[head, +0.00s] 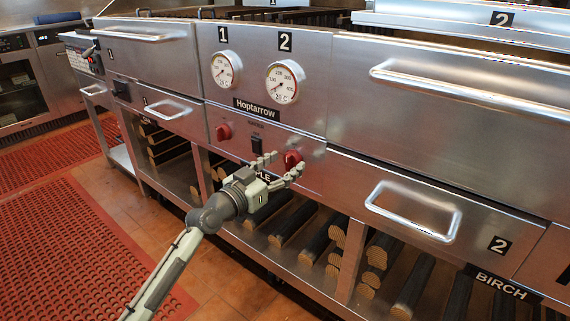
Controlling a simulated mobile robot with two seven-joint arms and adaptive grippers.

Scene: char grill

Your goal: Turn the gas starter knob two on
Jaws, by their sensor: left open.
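The red knob under gauge 2 (292,157) is on the front panel of the steel char grill. My left gripper (285,163) reaches up to it from below left and is open. One finger is to the left of the knob, and the other overlaps its lower right edge. I cannot tell whether the fingers touch it. A second red knob (223,132) is further left, with a black switch (257,145) between the two. My right gripper is not in view.
Gauge 1 (225,69) and gauge 2 (285,81) are above the knobs. A drawer handle (412,212) sticks out to the right. Split logs (338,230) lie on the shelf below. Red mats (60,250) cover the floor at left.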

